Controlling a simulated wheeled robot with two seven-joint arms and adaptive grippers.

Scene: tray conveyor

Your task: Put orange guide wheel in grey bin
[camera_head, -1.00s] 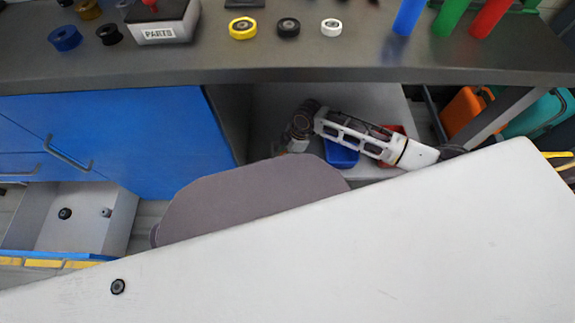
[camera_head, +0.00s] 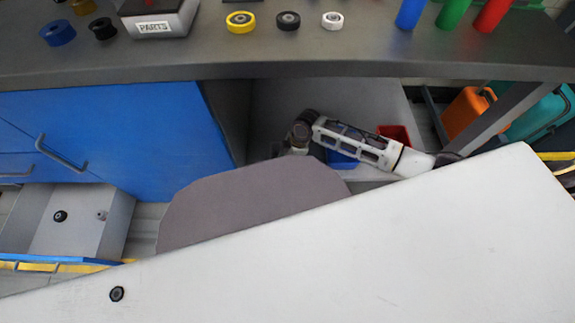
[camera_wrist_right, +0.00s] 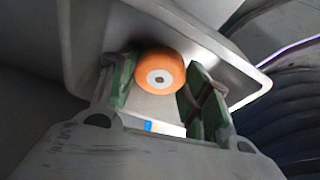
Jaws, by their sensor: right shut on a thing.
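The orange guide wheel (camera_wrist_right: 160,74) shows in the right wrist view, round with a pale hub. It sits between the two green-padded fingers of my right gripper (camera_wrist_right: 158,84), which is shut on it. A pale grey container with a raised rim (camera_wrist_right: 88,40) lies just beyond the wheel; I cannot tell whether they touch. In the head view my right arm reaches in from the right, under the table, to the lower shelf. My left gripper is not in view.
A blue bin (camera_head: 340,160) and a red bin (camera_head: 396,132) stand on the lower shelf, partly behind my arm. The dark table (camera_head: 200,60) is above, holding yellow, black and white wheels. A blue cabinet (camera_head: 150,140) stands left, with an open grey drawer (camera_head: 112,225) below.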

